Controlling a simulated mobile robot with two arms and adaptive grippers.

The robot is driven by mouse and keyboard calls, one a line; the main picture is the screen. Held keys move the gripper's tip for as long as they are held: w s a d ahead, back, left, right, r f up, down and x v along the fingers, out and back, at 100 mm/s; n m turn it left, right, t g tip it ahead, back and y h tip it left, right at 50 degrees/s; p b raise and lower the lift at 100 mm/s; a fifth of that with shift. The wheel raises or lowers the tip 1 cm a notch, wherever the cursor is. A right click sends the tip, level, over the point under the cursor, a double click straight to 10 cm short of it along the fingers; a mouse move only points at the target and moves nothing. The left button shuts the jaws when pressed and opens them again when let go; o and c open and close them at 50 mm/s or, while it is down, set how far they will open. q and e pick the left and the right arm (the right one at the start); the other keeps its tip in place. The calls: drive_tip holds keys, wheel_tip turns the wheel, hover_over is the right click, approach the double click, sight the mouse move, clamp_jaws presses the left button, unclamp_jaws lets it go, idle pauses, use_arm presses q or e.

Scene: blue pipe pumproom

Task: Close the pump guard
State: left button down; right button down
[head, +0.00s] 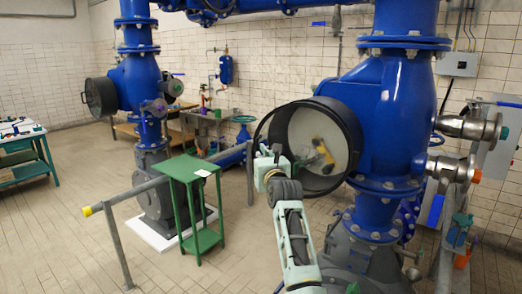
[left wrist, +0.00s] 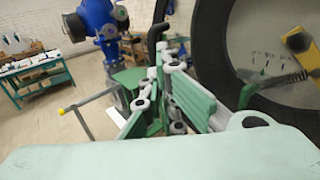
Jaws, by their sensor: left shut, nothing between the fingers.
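The near blue pump carries a round black guard housing (head: 355,125) that faces left, with a pale inside and a yellow part (head: 322,147) in it. A thin dark curved rim (head: 257,133) stands out at its left side and looks like the open guard, though most of it is hidden. My left gripper (head: 275,158) is at the housing's left edge, near this rim; I cannot tell whether they touch. Its fingers (left wrist: 165,95) are shut and empty in the left wrist view. The black housing (left wrist: 211,50) fills the right of that view. My right gripper is not in view.
A green stand (head: 190,170) and a grey rail with a yellow end (head: 130,192) stand to the left. Another blue pump with a black round cover (head: 99,97) is further back. Pipes and valves (head: 470,128) crowd the right.

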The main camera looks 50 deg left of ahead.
use_arm(q)
drive_tip(key=shift+w+a, duration=0.15)
drive_tip(key=shift+a, duration=0.25)
